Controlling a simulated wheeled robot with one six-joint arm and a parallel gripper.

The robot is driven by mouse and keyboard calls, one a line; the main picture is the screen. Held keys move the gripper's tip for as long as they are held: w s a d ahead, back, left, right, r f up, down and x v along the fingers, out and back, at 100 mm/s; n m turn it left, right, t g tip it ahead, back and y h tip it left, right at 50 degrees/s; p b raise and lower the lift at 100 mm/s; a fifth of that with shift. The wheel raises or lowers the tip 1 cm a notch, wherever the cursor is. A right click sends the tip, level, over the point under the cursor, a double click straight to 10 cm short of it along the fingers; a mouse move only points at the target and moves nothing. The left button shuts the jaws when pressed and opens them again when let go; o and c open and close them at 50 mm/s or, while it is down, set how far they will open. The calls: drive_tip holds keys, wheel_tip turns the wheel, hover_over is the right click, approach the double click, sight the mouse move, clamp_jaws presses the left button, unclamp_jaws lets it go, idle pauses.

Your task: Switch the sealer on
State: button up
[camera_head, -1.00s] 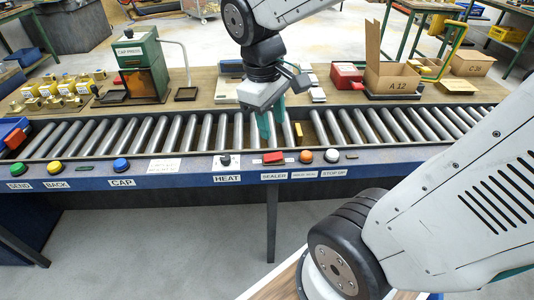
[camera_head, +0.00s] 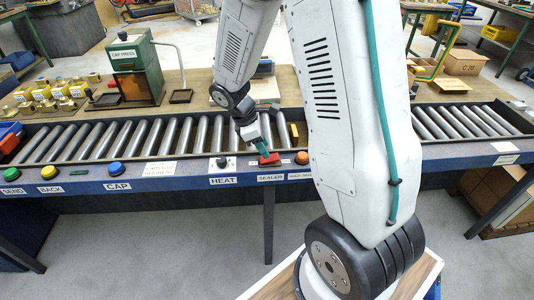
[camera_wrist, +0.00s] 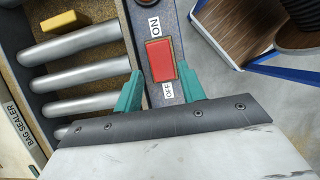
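The sealer switch is a red rocker (camera_head: 268,159) on the blue front rail, above the SEALER label (camera_head: 270,177). In the wrist view the red rocker (camera_wrist: 160,61) lies between an ON label (camera_wrist: 155,26) at its far end and an OFF label (camera_wrist: 168,88) at its near end. I cannot tell which end is pressed in. My gripper (camera_wrist: 159,88) is open and empty, its teal fingers apart on either side of the rocker's near end. In the head view my gripper (camera_head: 265,148) points down right at the switch; contact cannot be told.
An orange button (camera_head: 302,158) is right of the switch and the black HEAT knob (camera_head: 221,162) left of it. A yellow block (camera_wrist: 58,22) lies beside the conveyor rollers (camera_head: 186,134). My arm hides the rail's right part.

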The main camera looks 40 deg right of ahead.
sight(271, 153)
drive_tip(key=shift+x, duration=1.9)
drive_tip(key=c, duration=0.7)
drive_tip(key=shift+s+d+t+y, duration=0.15)
drive_tip(key=shift+t+y, duration=0.2)
drive_tip(key=shift+y, duration=0.2)
drive_tip(key=shift+s+d+t+y, duration=0.1)
drive_tip(key=shift+d+t+y, duration=0.1)
drive_tip(key=shift+t+y, duration=0.25)
drive_tip(key=shift+d+t+y, duration=0.1)
drive_tip(key=shift+t+y, duration=0.4)
drive_tip(key=shift+y, duration=0.4)
